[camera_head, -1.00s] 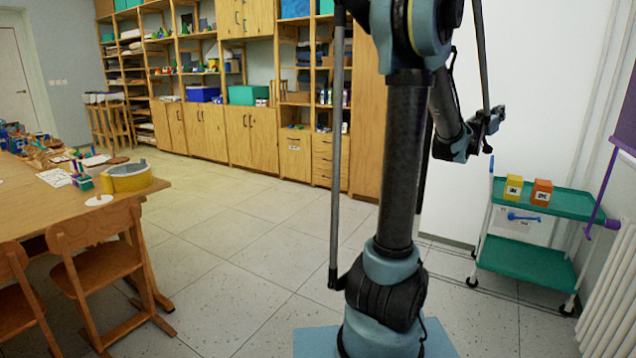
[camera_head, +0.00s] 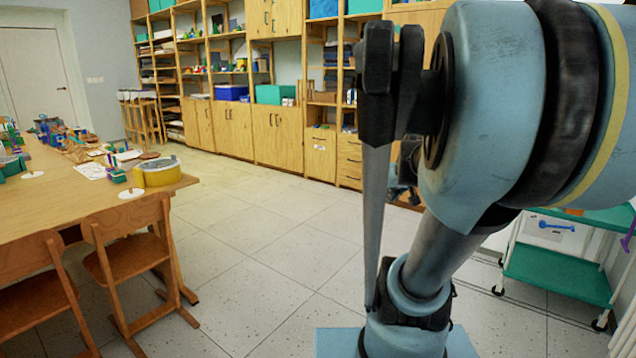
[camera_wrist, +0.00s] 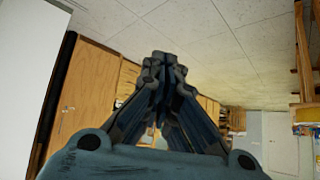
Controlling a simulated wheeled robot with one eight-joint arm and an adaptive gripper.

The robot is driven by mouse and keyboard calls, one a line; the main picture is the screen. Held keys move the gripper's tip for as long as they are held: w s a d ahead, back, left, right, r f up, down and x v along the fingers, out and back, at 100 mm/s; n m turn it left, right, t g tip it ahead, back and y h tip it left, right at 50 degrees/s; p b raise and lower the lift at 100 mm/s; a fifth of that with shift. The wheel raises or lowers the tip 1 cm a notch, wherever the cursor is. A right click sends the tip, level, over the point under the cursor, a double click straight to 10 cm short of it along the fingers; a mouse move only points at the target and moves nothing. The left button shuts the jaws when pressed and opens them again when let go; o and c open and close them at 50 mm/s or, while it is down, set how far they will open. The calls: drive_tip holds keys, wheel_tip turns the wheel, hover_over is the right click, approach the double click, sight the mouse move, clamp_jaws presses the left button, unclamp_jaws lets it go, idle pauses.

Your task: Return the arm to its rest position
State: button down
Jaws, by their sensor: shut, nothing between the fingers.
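My gripper (camera_wrist: 163,66) shows in the wrist view with its dark fingers drawn together at the tips and nothing between them. It points out over open room, apart from the furniture. In the head view my arm is folded, and its large blue-grey joint fills the upper right close to the camera. A small dark part behind the arm, in front of the cabinets, may be my gripper, but it is mostly hidden there.
A wooden table (camera_head: 75,205) with craft items and chairs (camera_head: 135,255) stands at left. Wooden cabinets (camera_head: 277,140) line the back wall. A green trolley (camera_head: 560,272) at right is partly hidden by my arm. The tiled floor (camera_head: 255,225) between is clear.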

drive_tip(key=s+a+f+g, duration=0.2)
drive_tip(key=s+f, duration=0.3)
drive_tip(key=s, duration=0.5)
drive_tip(key=s+a+f+g, duration=0.2)
drive_tip(key=s+f+g, duration=0.2)
drive_tip(key=s, duration=0.6)
drive_tip(key=shift+s+x, duration=0.25)
drive_tip(key=shift+x, duration=0.75)
drive_tip(key=shift+w+d+f, duration=0.1)
